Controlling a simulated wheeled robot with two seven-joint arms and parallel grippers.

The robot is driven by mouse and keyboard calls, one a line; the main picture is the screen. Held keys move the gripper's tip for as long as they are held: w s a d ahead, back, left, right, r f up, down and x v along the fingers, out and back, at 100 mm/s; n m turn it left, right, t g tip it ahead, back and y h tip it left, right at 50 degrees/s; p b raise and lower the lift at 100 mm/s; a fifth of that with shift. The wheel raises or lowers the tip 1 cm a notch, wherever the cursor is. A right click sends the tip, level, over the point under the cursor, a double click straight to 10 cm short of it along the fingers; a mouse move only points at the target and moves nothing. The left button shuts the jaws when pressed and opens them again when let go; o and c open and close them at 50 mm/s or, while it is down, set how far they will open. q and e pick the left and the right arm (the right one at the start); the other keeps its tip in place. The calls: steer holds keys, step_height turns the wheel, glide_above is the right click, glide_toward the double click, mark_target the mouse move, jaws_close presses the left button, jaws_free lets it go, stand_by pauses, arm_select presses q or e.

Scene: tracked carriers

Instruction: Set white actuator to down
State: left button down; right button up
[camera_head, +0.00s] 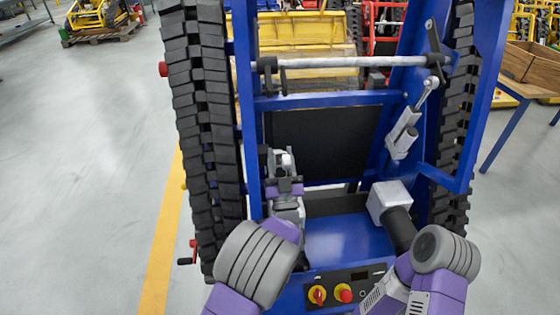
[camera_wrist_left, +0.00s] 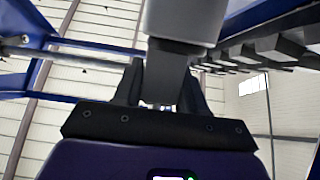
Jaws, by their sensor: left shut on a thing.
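A pale grey-white actuator (camera_head: 404,135) with a thin rod hangs tilted on the right side of the blue frame, below a black lever on the crossbar. My left gripper (camera_head: 284,168) is low in the left middle of the frame, apart from that actuator. It is shut on a small light-coloured part (camera_head: 285,157), mostly hidden by the gripper. In the left wrist view, a grey block with a darker neck (camera_wrist_left: 180,22) stands between my left fingers (camera_wrist_left: 160,92). I cannot tell whether this part belongs to an actuator. My right gripper is not clearly visible.
The blue frame (camera_head: 245,90) has black tracks (camera_head: 205,130) on both sides. A metal crossbar (camera_head: 340,62) spans its top. A white box (camera_head: 388,200) sits at the lower right. A control panel (camera_head: 345,288) has red and yellow knobs. Open floor lies left.

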arm_select(q)
steer(key=shift+f, duration=0.15)
stand_by(0.3)
steer(key=c, duration=0.7)
jaws_free()
steer(key=shift+s, duration=0.1)
steer(key=shift+v, duration=3.75)
steer(key=shift+c, duration=0.4)
